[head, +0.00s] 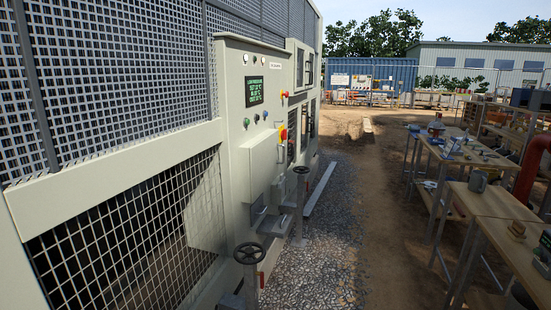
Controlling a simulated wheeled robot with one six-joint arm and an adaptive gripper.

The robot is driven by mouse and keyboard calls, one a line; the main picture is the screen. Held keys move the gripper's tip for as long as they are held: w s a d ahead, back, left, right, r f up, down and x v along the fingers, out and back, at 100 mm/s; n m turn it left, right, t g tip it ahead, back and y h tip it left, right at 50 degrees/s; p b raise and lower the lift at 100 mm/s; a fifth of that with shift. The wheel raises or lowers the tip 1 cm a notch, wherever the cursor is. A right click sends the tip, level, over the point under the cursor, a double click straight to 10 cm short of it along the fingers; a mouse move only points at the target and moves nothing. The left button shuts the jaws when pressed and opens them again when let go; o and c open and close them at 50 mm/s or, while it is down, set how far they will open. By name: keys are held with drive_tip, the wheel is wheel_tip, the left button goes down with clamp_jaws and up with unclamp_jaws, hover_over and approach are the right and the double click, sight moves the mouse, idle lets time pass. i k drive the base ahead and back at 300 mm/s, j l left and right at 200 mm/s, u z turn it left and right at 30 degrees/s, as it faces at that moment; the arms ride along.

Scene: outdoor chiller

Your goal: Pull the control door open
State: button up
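The cream control panel (236,100) is on the left, on the side of the chiller. It carries a dark display (254,91) with green text, indicator lamps and small buttons. Below the buttons, a cream box-like door (263,165) stands out from the panel face. It looks closed. I cannot tell which piece is the door's handle. My gripper is not in this view.
Black handwheels on stems (248,253) (301,170) stand in front of the panel, close to the door. A gravel strip (325,225) and bare dirt path run alongside. Workbenches (510,205) with tools line the right. A blue container (370,76) is far back.

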sight(264, 155)
drive_tip(key=i+l, duration=0.15)
drive_tip(key=i, duration=0.5)
drive_tip(key=i+l, duration=0.15)
drive_tip(key=i, duration=0.5)
